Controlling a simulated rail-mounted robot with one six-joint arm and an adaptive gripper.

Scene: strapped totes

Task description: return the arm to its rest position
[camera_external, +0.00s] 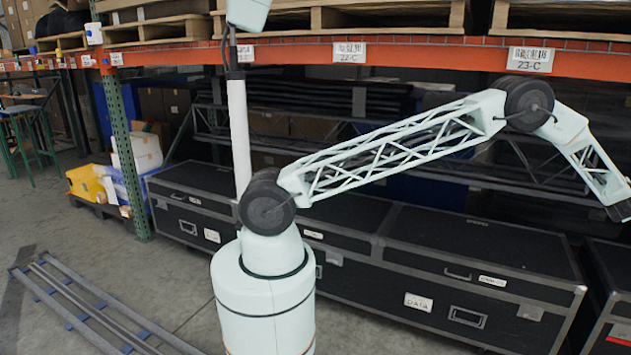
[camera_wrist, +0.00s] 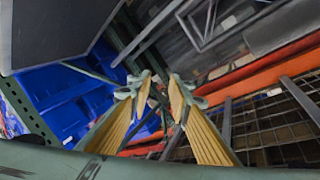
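My gripper (camera_wrist: 160,88) shows in the wrist view with its two yellow-padded fingers apart. It is open, and nothing shows between the fingers. In the external view my arm reaches out to the right from its pale base, bends at a raised elbow and slopes down to the right edge. My gripper itself lies outside that view. Blue totes (camera_wrist: 62,92) show beyond and left of the fingers in the wrist view; their distance from the fingers is hard to tell.
An orange shelf beam (camera_external: 400,55) with pallets above runs behind my arm. Black cases (camera_external: 480,255) stand below it. A green post (camera_external: 122,150) and yellow bin (camera_external: 86,183) are at left. A metal rail frame (camera_external: 85,305) lies on the floor. Wire mesh (camera_wrist: 275,130) shows in the wrist view.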

